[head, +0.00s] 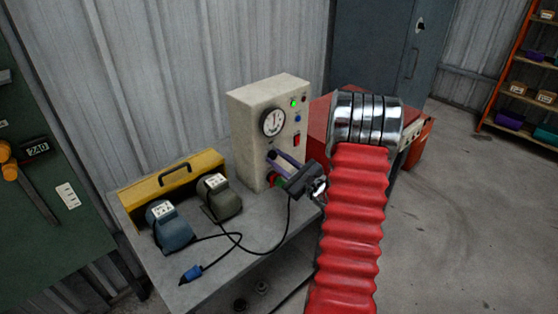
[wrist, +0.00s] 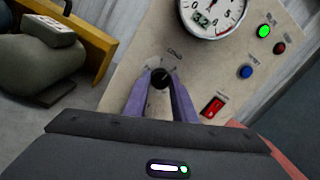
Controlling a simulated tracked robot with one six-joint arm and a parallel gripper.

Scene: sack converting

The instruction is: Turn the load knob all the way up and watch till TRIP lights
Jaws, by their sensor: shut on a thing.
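A cream control box (head: 262,97) stands on the grey bench. My gripper (head: 270,167) reaches its front face, with purple fingers. In the wrist view my gripper (wrist: 161,80) is shut on the dark load knob (wrist: 160,77), one finger on each side. The knob's pointer and most of its scale are too small or covered to read. Above it, the dial gauge (wrist: 213,14) has a small display that seems to show 32. A green lamp (wrist: 264,32) is lit. The red lamp (wrist: 279,48) beside it looks dark. The lamp labels are not readable.
The box also has a blue button (wrist: 245,72) and a red rocker switch (wrist: 213,106). Two cased devices, blue (head: 168,227) and grey-green (head: 221,199), stand on the bench (head: 210,270) by a yellow case (head: 150,187). A black cable with a blue plug (head: 191,274) lies in front.

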